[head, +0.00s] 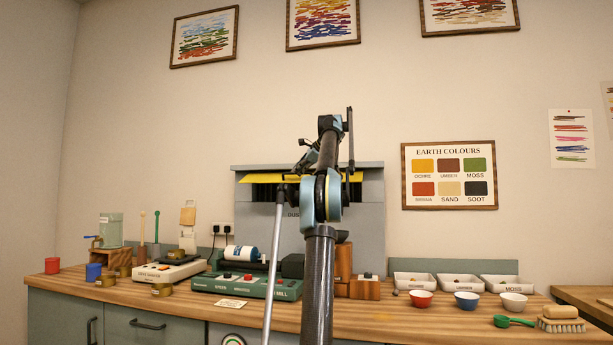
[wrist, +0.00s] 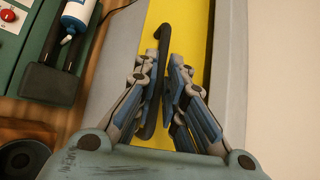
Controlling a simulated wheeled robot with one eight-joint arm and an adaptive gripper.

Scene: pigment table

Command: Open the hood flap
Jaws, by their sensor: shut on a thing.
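The hood (head: 367,225) is a grey box on the back of the bench. Its yellow flap (head: 262,178) shows in the head view as a thin strip near the hood's top, partly hidden behind my arm; how far it stands open is hard to tell. In the wrist view the flap (wrist: 188,30) is a broad yellow panel with a black bar handle (wrist: 159,45). My gripper (wrist: 164,78) is shut on the handle, with one finger on each side. In the head view my fingers are mostly hidden by the arm.
White trays (head: 460,283) and small bowls (head: 421,299) stand to the right. The wall above the hood is clear up to the pictures.

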